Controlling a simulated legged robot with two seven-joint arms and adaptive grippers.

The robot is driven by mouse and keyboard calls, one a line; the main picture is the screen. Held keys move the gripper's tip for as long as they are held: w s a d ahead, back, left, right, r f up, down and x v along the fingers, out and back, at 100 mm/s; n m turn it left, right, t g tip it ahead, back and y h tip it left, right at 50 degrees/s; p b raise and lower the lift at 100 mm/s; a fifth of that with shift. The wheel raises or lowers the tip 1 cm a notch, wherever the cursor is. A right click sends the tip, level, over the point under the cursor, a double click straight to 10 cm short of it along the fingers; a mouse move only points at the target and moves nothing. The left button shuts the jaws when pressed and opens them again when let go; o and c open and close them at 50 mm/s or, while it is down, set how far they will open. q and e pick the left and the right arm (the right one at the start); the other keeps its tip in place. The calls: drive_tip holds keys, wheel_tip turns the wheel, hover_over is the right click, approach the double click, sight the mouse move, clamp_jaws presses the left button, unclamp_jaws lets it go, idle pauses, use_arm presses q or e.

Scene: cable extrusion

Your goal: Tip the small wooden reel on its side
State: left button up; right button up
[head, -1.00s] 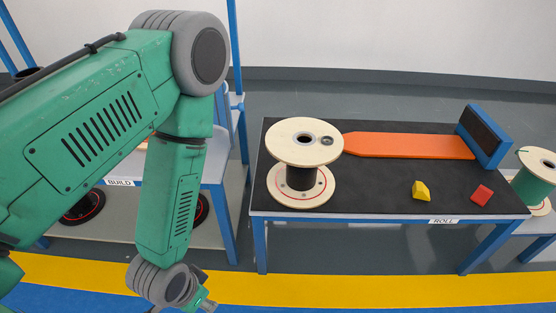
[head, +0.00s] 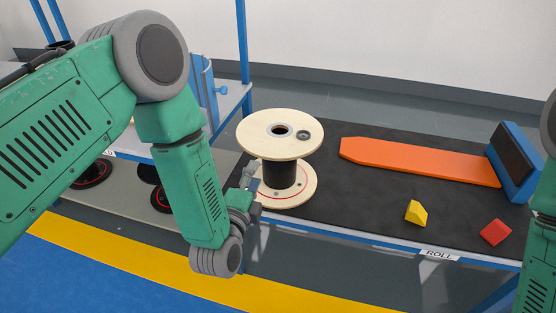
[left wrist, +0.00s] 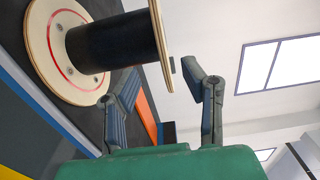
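The small wooden reel (head: 281,135) stands upright on the black-topped table. It has pale round flanges and a black core, and a red ring marks its lower flange. My left gripper (head: 252,192) is at the reel's left side, low near the lower flange. In the left wrist view the left gripper (left wrist: 160,75) is open, its two fingers spread apart. The reel's black core (left wrist: 112,42) and its upper flange's edge lie ahead of the fingers; I cannot tell whether they touch. My right arm shows at the right edge of the head view, but its gripper is out of frame.
On the table (head: 345,205) an orange ramp board (head: 415,161) leads to a blue stop block (head: 516,160). A yellow wedge (head: 416,212) and a red block (head: 495,232) lie in front of it. A second bench with a blue fixture (head: 205,90) stands at the left.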

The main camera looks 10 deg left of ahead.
sight(268, 152)
use_arm(q)
drive_tip(key=w+d, duration=0.1)
drive_tip(key=w, duration=0.1)
drive_tip(key=w+b, duration=0.1)
drive_tip(key=w, duration=0.1)
drive_tip(key=w+d, duration=0.1)
drive_tip(key=w, duration=0.1)
drive_tip(key=shift+w+d+r+b, duration=0.1)
drive_tip(key=shift+w+d+b, duration=0.05)
drive_tip(key=shift+d+b, duration=0.2)
drive_tip(key=shift+w+a, duration=0.8)
drive_tip(key=shift+w, duration=0.2)
drive_tip(key=shift+w+a, duration=0.15)
drive_tip(key=shift+w, duration=0.1)
drive_tip(key=shift+d, duration=0.75)
drive_tip(key=c, duration=0.5)
clamp_jaws()
drive_tip(key=shift+a, duration=0.55)
use_arm(e)
drive_tip(key=f, duration=0.2)
drive_tip(key=shift+d+f, duration=0.2)
drive_tip(key=shift+f, duration=0.1)
use_arm(q)
drive_tip(key=shift+d, duration=0.25)
use_arm(e)
drive_tip(key=shift+d, duration=0.15)
